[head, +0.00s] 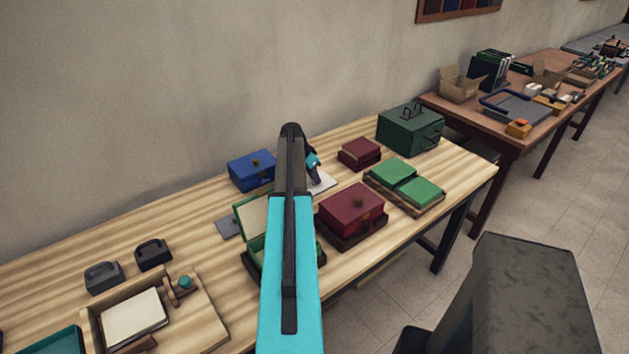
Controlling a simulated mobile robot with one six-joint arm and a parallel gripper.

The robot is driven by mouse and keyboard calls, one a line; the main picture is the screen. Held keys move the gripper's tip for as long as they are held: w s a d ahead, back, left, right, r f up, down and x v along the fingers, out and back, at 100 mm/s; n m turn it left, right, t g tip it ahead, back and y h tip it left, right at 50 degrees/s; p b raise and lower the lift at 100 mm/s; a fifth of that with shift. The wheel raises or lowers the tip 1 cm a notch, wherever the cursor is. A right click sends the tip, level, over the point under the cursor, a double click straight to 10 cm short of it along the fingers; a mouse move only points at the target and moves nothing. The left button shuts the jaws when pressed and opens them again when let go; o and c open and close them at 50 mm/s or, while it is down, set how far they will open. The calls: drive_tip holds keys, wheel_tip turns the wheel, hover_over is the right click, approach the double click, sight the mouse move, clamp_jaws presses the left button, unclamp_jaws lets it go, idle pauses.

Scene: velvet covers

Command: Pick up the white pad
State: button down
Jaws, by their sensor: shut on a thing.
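My gripper (315,174) shows just right of my arm's dark upper link, over the back middle of the near table. It is shut on a flat white pad (326,183), of which only the right part shows. My arm hides the pad's left side, so I cannot tell whether it still touches the table. Another white pad (133,317) lies in an open wooden tray (92,327) at the lower left.
Around my gripper stand a blue box (251,172), a small red box (359,153), a larger red box (352,208) and an open green box (246,222). Green pads (390,171) lie in a tray at right. A dark green case (410,130) stands behind.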

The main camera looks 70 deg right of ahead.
wheel_tip(320, 180, up, 10)
drive_tip(key=b, duration=0.3)
idle(0.4)
drive_tip(key=shift+w, duration=0.1)
idle(0.5)
